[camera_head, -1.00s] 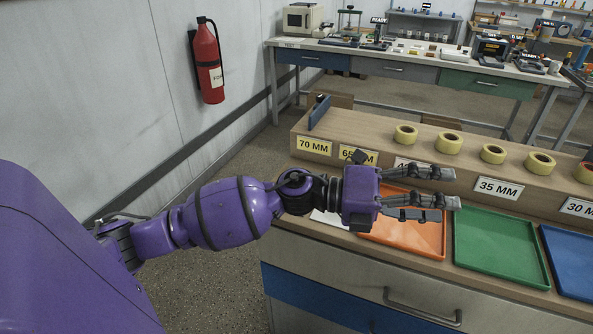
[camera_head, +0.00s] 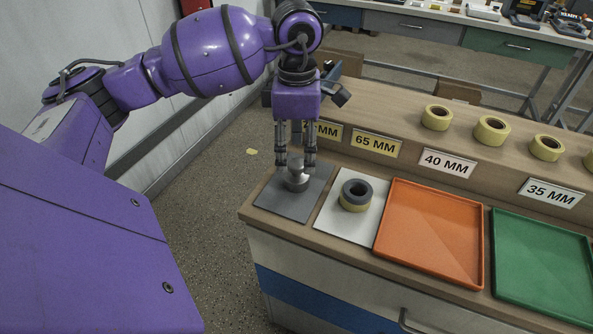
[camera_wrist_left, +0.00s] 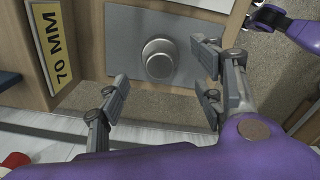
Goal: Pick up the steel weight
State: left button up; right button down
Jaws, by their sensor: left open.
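The steel weight (camera_head: 296,181) is a small silver cylinder with a knob on top. It stands upright on a dark grey mat (camera_head: 275,206) at the left end of the bench. My left gripper (camera_head: 295,163) points down over it, fingers open on either side of its knob in the head view. In the left wrist view the weight (camera_wrist_left: 158,60) shows beyond the open fingertips (camera_wrist_left: 165,75), with a gap to each finger. Nothing is held. My right gripper cannot be made out in the head view.
A white sheet (camera_head: 330,222) carries a grey ring on a yellow tape roll (camera_head: 354,203). An orange tray (camera_head: 430,235) and a green tray (camera_head: 545,262) lie further right. A raised ledge with tape rolls and size labels (camera_head: 375,145) runs behind. The bench's left edge is close to the mat.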

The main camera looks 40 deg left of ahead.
aim_at(297, 161)
pick_arm(q)
notch_tip(297, 161, down, 2)
jog(key=shift+f, duration=0.2)
notch_tip(297, 161, down, 4)
jog(key=shift+w+a+r+p, duration=0.1)
jog(key=shift+w+r+p, duration=0.05)
jog(key=shift+p, duration=0.2)
jog(key=shift+w+f, duration=0.1)
jog(key=shift+f, duration=0.5)
pick_arm(e)
jog(key=shift+w+a+r, duration=0.1)
jog(key=shift+w+r, duration=0.15)
jog(key=shift+w, duration=0.05)
pick_arm(q)
jog(key=c, duration=0.8)
jog(key=shift+r, duration=0.1)
grip_shut()
pick_arm(e)
jog(key=shift+s+f, duration=0.15)
jog(key=shift+s, duration=0.45)
